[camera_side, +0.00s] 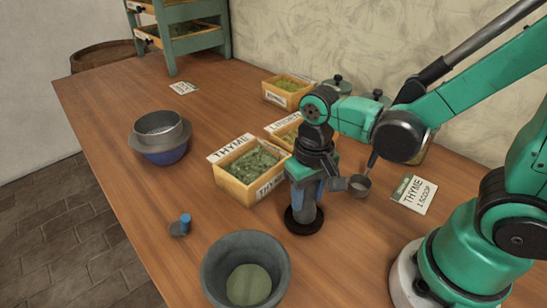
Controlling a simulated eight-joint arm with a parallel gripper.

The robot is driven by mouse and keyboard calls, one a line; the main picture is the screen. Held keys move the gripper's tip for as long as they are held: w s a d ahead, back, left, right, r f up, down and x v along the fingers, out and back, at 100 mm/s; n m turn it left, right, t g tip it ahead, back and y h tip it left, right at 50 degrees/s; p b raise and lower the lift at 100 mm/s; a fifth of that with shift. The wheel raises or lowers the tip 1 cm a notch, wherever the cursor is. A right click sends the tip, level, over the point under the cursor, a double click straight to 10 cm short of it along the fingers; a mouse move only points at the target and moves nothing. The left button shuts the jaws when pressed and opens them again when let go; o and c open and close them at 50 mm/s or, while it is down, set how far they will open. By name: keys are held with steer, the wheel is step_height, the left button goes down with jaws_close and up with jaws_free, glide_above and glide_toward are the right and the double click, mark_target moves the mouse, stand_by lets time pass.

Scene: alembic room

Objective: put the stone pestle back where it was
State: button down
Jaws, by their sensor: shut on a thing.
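My gripper (306,196) points down near the middle right of the table and is shut on the stone pestle (304,211), a dark grey upright piece mostly hidden by the fingers. The pestle's lower end is at a dark round base (304,226) on the table. I cannot tell whether it rests there or hangs just above. The grey stone mortar (212,272) stands at the front, left of and nearer than the gripper, with a green layer inside.
A thyme box (239,189) stands close left of my gripper, with more herb boxes (286,91) behind. A blue bowl with a strainer (161,140) and a blue-handled scoop (180,227) are left.

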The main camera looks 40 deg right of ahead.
steer(key=shift+f, duration=0.1)
steer(key=shift+c, duration=2.1)
jaws_free()
step_height(320, 180, up, 12)
steer(key=shift+s+f, duration=0.1)
steer(key=w+d+f+n+t, duration=0.1)
steer(key=t, duration=0.1)
steer(key=d+t, duration=0.1)
steer(key=t, duration=0.1)
steer(key=w+d+f+n+t, duration=0.1)
steer(key=d+t, duration=0.1)
steer(key=t, duration=0.1)
steer(key=shift+w+f+n, duration=0.3)
